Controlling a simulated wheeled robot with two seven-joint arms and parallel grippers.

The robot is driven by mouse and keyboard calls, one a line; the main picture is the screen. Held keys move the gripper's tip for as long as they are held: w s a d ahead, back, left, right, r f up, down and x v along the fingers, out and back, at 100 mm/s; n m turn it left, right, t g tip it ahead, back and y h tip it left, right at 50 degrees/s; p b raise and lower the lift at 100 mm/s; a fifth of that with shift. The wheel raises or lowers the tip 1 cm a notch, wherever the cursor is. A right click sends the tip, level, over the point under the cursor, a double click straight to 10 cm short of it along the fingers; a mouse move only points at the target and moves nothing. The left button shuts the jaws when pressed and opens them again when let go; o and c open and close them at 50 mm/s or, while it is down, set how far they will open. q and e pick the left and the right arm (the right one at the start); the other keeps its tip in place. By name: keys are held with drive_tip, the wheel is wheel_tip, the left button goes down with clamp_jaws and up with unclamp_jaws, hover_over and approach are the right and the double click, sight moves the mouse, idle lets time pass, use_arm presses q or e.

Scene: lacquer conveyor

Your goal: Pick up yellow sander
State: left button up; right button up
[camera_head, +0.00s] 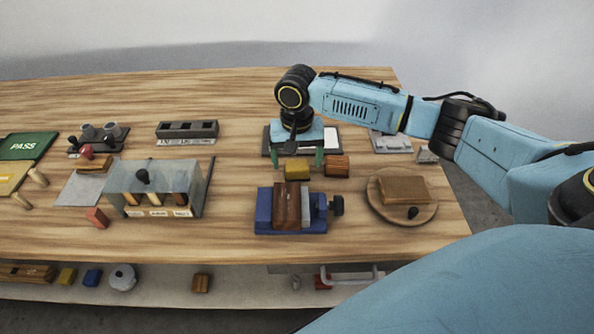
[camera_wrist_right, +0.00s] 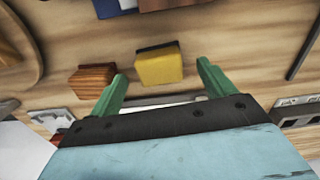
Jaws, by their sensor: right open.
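The yellow sander (camera_head: 297,170) is a small block with a dark base on the wooden table, behind the blue vise. My right gripper (camera_head: 297,157) points down just behind it, its two green fingers apart. In the right wrist view the yellow sander (camera_wrist_right: 159,67) lies just ahead of the gap between the open fingers (camera_wrist_right: 161,74). It appears roughly centred between them, with nothing held. I cannot tell the exact height of the fingertips over the table. My left gripper does not show.
A brown wooden block (camera_head: 336,166) sits close on the sander's right in the head view, near one finger. A blue vise (camera_head: 263,212) holding brown wood stands in front. A round board (camera_head: 375,204) is at right. A clear-sided box (camera_head: 190,180) stands left, with bare table between.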

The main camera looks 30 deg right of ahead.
sight(297, 165)
wheel_tip(297, 165, down, 3)
drive_tip(key=shift+r, duration=0.15)
drive_tip(key=shift+f, duration=0.25)
drive_tip(key=c, duration=1.1)
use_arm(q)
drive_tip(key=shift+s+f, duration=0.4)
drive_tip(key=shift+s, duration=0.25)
